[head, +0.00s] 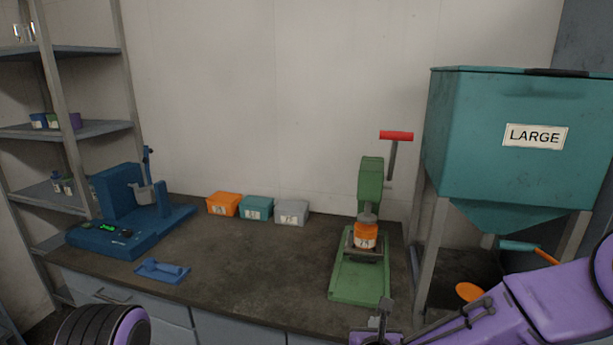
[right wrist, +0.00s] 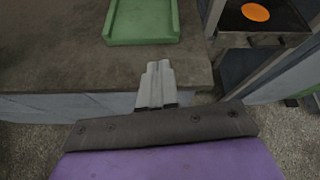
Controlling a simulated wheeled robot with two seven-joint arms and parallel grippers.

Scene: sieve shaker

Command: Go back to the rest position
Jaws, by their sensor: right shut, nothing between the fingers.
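My right gripper (head: 378,320) is at the bottom of the head view, in front of the bench's front edge, just nearer than the green press. In the right wrist view its two pale fingers (right wrist: 157,84) are together, with nothing between them. My purple right arm comes in from the right. The green press (head: 360,268) stands on the bench with an orange container (head: 366,236) in it; its red handle (head: 396,136) is raised. The press's base also shows in the right wrist view (right wrist: 142,22), apart from the fingers. My left gripper is out of view.
A blue device (head: 120,205) and a small blue tray (head: 162,270) stand on the bench's left. Orange, teal and grey boxes (head: 292,212) line the wall. A teal hopper (head: 510,150) labelled LARGE stands right, close to my right arm. The bench's middle (head: 260,265) is clear.

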